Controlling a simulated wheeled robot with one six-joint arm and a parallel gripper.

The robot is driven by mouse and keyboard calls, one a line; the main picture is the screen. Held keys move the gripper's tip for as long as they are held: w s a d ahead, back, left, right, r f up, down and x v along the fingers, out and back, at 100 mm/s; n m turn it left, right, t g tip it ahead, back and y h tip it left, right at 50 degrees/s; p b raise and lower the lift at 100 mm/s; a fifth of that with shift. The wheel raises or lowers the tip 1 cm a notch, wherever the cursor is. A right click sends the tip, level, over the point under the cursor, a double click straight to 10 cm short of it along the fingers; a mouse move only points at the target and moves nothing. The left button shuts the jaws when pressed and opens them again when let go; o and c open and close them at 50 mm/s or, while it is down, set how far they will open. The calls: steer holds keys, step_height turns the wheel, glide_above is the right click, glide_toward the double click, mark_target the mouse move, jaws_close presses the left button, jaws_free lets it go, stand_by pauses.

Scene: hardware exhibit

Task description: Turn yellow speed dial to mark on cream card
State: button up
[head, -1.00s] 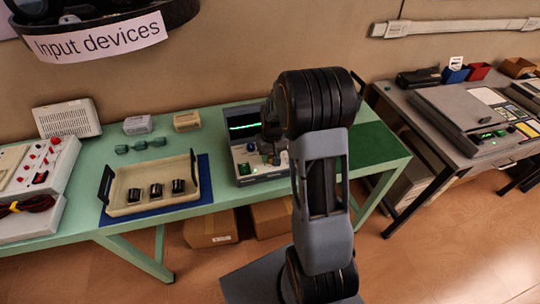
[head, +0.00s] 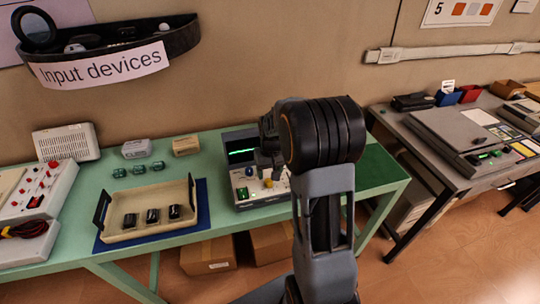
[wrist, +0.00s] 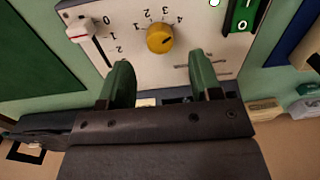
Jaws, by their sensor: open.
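The yellow dial (wrist: 160,38) sits on the pale panel of a control unit, with a dark pointer line and printed numbers around it. In the head view the dial (head: 268,183) shows low on the unit's front (head: 245,187). My gripper (wrist: 161,72) is open, its two green fingers apart, one on each side of the dial's line and short of it in the picture. Nothing is between the fingertips, and I see no contact with the dial. In the head view my gripper (head: 269,170) is just above the panel, partly hidden by my arm. I cannot make out the cream card.
A lever with a white-and-red knob (wrist: 80,30) and a green rocker switch (wrist: 240,14) flank the dial. The unit's screen (head: 240,147) glows green behind. A cream tray (head: 150,234) with black knobs stands left on the green table (head: 215,222). A green mat (head: 380,166) lies right.

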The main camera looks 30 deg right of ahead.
mark_target(272, 188)
step_height(272, 188, up, 9)
steer(key=shift+d+r, duration=0.2)
stand_by(0.6)
steer(key=s+a+r+n+t, duration=0.1)
steer(key=s+a, duration=0.4)
steer(key=s, duration=0.3)
steer(key=s+a+r+n+t, duration=0.1)
steer(key=s+a+t, duration=0.1)
steer(key=s+a, duration=0.3)
steer(key=s, duration=0.3)
steer(key=shift+a+r+t+h, duration=0.2)
steer(key=shift+a+t+h, duration=0.1)
steer(key=shift+s, duration=0.1)
